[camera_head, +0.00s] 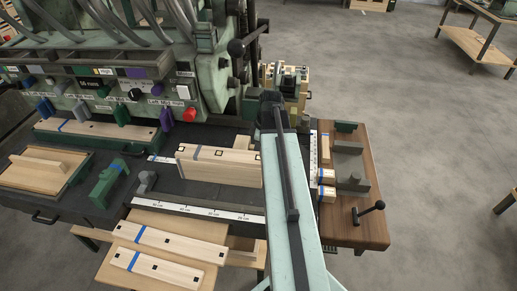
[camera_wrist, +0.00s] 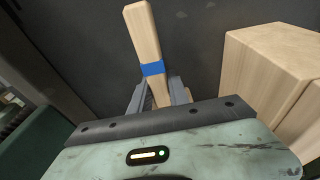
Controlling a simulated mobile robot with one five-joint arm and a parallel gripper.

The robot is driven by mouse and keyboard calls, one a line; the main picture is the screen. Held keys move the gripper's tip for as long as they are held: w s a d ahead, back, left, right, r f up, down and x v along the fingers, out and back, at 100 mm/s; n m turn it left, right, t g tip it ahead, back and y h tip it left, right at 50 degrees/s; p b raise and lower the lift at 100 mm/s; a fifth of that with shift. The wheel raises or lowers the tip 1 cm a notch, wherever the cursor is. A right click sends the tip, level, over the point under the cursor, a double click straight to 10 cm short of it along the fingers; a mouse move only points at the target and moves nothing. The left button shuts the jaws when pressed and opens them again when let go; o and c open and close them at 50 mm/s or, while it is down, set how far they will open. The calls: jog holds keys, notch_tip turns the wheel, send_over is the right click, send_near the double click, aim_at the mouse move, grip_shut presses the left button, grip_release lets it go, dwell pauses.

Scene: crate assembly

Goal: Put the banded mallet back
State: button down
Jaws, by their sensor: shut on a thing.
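In the wrist view, my gripper (camera_wrist: 160,95) has its two grey fingers on either side of a pale wooden handle with a blue band (camera_wrist: 150,45), which I take to be the banded mallet. The fingers are shut on it just below the band. The handle leans slightly left and its far end points up in the picture. No mallet head shows; the lower end is hidden behind the gripper body. In the head view my own arm covers the middle right of the bench, and I cannot make out the gripper or the held mallet.
Pale wooden blocks (camera_wrist: 270,70) stand close to the right of my gripper. In the head view, a wooden box (camera_head: 222,167) stands on the dark bench behind a ruler strip (camera_head: 200,208). A green clamp (camera_head: 109,183) is left. A brown side board (camera_head: 365,225) holds small parts.

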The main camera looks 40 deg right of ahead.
jog(key=shift+s+a+f, duration=0.2)
jog(key=shift+s+f, duration=0.2)
jog(key=shift+f, duration=0.05)
jog(key=c, duration=1.2)
grip_release()
jog(key=shift+o, duration=0.2)
jog(key=shift+s, duration=0.1)
jog(key=shift+d+r+p, duration=0.1)
jog(key=shift+r+p, duration=0.35)
jog(key=p+v, duration=0.8)
jog(key=shift+w, duration=0.4)
jog(key=shift+d+f, duration=0.1)
jog(key=shift+f, duration=0.05)
jog(key=shift+w, duration=0.1)
